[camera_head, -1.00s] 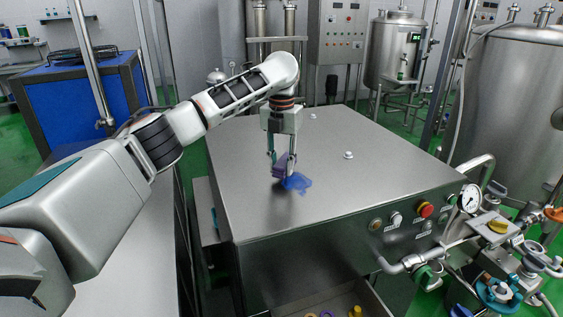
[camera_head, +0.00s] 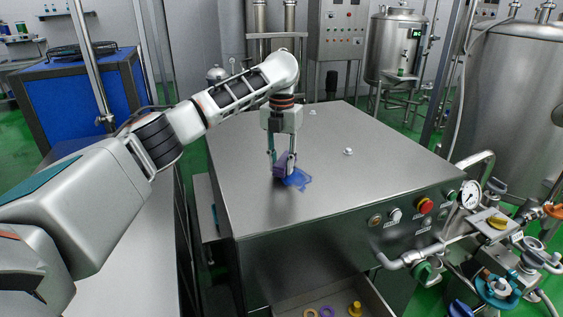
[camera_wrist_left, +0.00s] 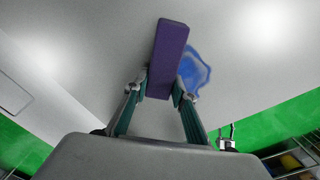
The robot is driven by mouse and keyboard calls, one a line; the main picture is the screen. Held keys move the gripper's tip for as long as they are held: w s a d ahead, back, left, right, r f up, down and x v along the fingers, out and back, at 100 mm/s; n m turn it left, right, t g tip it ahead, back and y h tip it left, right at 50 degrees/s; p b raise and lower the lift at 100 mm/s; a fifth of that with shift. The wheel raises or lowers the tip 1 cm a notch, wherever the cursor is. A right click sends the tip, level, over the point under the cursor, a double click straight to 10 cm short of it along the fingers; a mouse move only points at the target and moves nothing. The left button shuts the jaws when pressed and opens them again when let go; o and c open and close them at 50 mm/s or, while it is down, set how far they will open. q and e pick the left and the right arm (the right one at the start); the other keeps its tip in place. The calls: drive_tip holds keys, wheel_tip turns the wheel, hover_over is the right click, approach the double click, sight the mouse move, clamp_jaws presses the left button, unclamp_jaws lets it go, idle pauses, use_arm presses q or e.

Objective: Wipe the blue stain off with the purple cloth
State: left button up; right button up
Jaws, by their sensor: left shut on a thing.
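The purple cloth (camera_head: 280,164) is a folded block held between the fingers of my left gripper (camera_head: 281,158). It also shows in the left wrist view as a long purple bar (camera_wrist_left: 170,55), with the left gripper (camera_wrist_left: 161,94) shut on its near end. The cloth is down at the steel top, at the left edge of the blue stain. The blue stain (camera_head: 297,179) is an irregular patch on the steel top (camera_head: 245,205). In the left wrist view the stain (camera_wrist_left: 196,72) lies right of the cloth, which may hide part of it. My right gripper is not in view.
The front panel has a red button (camera_head: 425,206), with pipes and a gauge (camera_head: 470,195) at the right. An open drawer (camera_head: 380,302) juts out below. The surface around the stain is clear.

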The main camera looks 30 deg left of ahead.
sight(311, 197)
use_arm(q)
drive_tip(key=shift+f, duration=0.55)
drive_tip(key=shift+s+d, duration=2)
drive_tip(key=shift+d, duration=0.25)
drive_tip(key=shift+s+d, duration=2)
drive_tip(key=shift+d, duration=0.25)
drive_tip(key=shift+w+d, duration=0.6)
drive_tip(key=shift+w, duration=0.1)
drive_tip(key=shift+w+a+f, duration=0.1)
drive_tip(key=shift+w+a, duration=1.9)
drive_tip(key=shift+a, duration=0.3)
drive_tip(key=shift+w+a, duration=1.95)
drive_tip(key=shift+a, duration=0.3)
drive_tip(key=shift+w+d, duration=0.7)
drive_tip(key=shift+w, duration=0.05)
drive_tip(key=shift+s+d, duration=2.1)
drive_tip(key=shift+d, duration=0.2)
drive_tip(key=shift+s+d, duration=1.95)
drive_tip(key=shift+d, duration=0.2)
